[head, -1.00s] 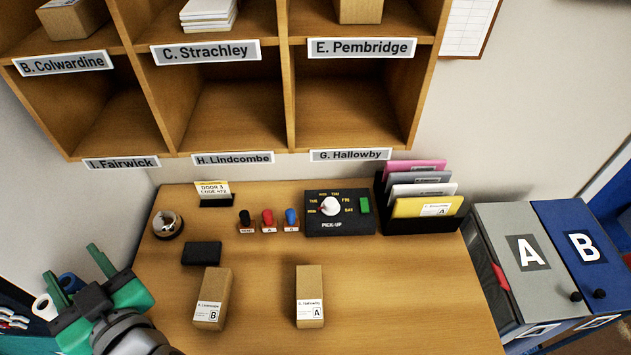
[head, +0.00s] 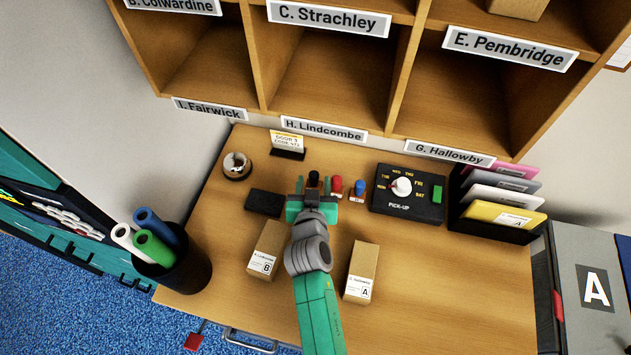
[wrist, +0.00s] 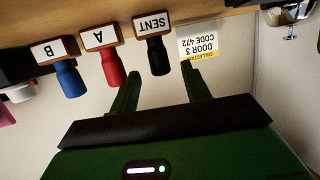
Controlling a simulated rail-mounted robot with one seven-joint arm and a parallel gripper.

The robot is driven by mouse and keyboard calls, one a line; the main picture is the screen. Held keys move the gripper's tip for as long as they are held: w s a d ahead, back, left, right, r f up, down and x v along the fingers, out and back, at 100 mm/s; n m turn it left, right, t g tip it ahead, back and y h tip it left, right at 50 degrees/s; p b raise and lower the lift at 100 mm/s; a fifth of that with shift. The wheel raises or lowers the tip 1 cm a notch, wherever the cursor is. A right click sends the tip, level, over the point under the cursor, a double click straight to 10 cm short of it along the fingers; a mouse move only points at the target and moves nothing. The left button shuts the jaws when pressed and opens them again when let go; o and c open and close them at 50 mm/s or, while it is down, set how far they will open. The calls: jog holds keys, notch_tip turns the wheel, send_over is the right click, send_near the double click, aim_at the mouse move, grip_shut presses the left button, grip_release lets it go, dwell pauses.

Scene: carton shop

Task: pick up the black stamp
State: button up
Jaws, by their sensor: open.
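The black stamp (head: 313,179) stands upright on the desk, just beyond my gripper and partly hidden by it in the head view. In the wrist view, which is upside down, the black stamp (wrist: 156,56) carries a label reading SENT. My gripper (head: 313,184) is open, with green fingers spread and nothing between them. In the wrist view my gripper (wrist: 160,78) has its fingertips short of the stamp's handle, one to each side; contact is not visible. The red stamp (head: 336,186) and blue stamp (head: 359,188) stand in a row to its right.
A black pad (head: 265,203) lies left of my gripper. A door-code card (head: 287,143) stands behind. The pick-up dial box (head: 408,195) is right of the stamps. Two cartons, one left (head: 268,250) and one right (head: 361,272), flank my arm. A tape roll (head: 237,166) sits back left.

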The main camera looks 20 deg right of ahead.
aim_at(314, 178)
jog(key=x, duration=0.3)
jog(key=shift+w+d, duration=0.1)
jog(key=shift+w, duration=0.2)
grip_shut()
